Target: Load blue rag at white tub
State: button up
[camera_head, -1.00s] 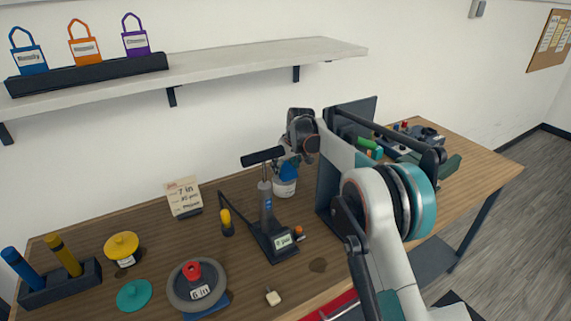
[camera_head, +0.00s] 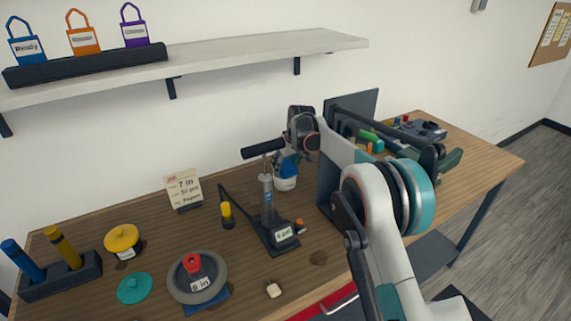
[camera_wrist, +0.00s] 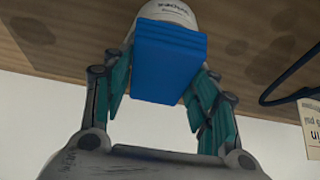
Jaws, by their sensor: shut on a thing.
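My gripper (camera_wrist: 166,82) is shut on the blue rag (camera_wrist: 168,62), a folded block that sits between its two teal fingers in the wrist view. The white tub (camera_wrist: 168,12) shows just beyond the rag, with dark lettering on its side. In the head view the white tub (camera_head: 285,184) stands on the bench behind the pump, and the blue rag (camera_head: 287,167) is at its top, below my gripper. The tub's opening is hidden, so I cannot tell whether the rag is inside the rim or over it.
A floor pump (camera_head: 267,205) with a gauge base stands close in front of the tub. A dark upright panel (camera_head: 328,190) is to its right. A shelf (camera_head: 250,52) runs above.

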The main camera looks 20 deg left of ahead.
aim_at(285, 164)
jog(key=shift+f, duration=0.5)
dwell(1.2)
jog(key=shift+r, duration=0.1)
jog(key=shift+r+p, duration=1.5)
jog(key=shift+r, duration=1.95)
